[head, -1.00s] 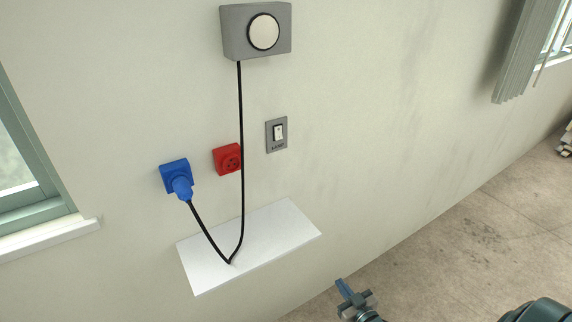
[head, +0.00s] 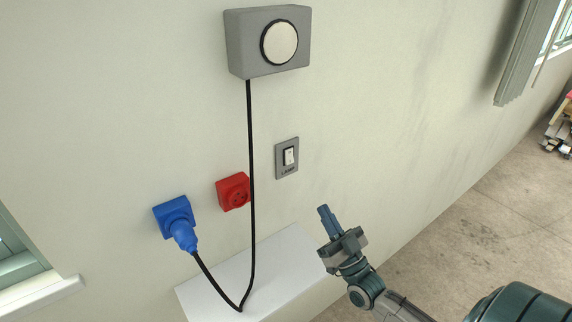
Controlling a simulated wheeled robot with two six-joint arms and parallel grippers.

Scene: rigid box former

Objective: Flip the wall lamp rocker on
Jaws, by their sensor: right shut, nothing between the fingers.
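The lamp rocker (head: 290,156) is a small white switch in a dark surround on a grey wall plate (head: 286,170) marked LAMP. The round wall lamp (head: 280,42) has a pale disc in a grey box above it, and the disc looks unlit. My right gripper (head: 325,213) is shut and empty, its blue fingers pointing up. In the picture it is below and to the right of the rocker, apart from it. The rocker is in plain sight. My left gripper is not in view.
A red socket (head: 234,191) is left of the switch. A blue socket (head: 172,211) holds a blue plug (head: 184,237), whose black cable (head: 251,160) loops over a white shelf (head: 205,295) up to the lamp. A window sill (head: 50,298) is at lower left. Wall right of the switch is bare.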

